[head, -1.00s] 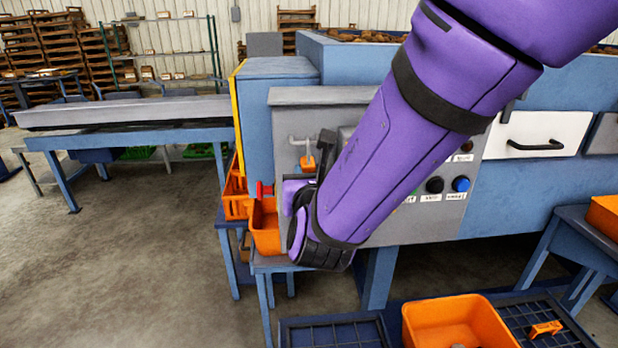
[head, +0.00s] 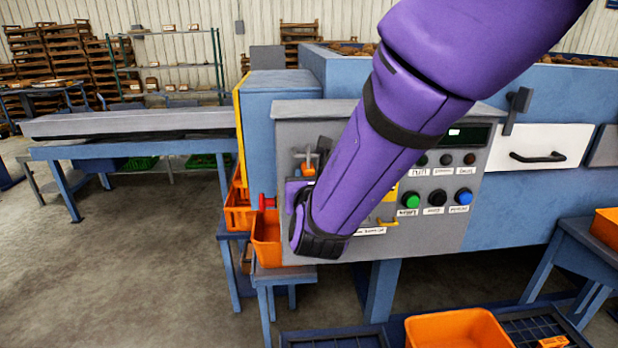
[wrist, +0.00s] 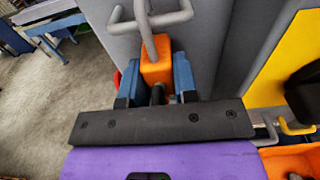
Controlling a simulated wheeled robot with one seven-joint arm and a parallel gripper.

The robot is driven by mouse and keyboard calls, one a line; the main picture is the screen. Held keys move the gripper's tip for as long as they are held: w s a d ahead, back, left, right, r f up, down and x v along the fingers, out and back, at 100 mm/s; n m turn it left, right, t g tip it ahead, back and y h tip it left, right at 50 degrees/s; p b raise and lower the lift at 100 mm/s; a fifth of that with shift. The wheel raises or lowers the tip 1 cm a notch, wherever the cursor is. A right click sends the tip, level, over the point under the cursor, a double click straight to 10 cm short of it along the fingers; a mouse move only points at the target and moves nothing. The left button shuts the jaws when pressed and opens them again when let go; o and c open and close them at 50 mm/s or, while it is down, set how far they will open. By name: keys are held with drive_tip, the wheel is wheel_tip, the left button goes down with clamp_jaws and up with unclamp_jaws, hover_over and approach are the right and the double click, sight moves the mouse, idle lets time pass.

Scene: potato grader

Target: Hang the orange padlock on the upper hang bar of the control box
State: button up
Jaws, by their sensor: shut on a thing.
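The orange padlock (wrist: 155,66) is upright between the two blue fingers of my gripper (wrist: 156,80), which are shut on its body. Its grey shackle rises across the grey upper hang bar (wrist: 172,19) in the wrist view. The two overlap there, and I cannot tell whether the shackle is around the bar or only against it. In the head view the padlock (head: 308,165) shows at the upper left of the grey control box (head: 460,205), just above my gripper (head: 304,180). My forearm hides part of the box's face.
A yellow hook-like piece (head: 388,222) sticks out low on the box, right of my wrist. Buttons (head: 411,200) line the box's right side. Open floor lies to the left.

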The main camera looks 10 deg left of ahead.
drive_tip(key=shift+f, duration=0.25)
drive_tip(key=o, duration=0.9)
drive_tip(key=shift+o, duration=0.2)
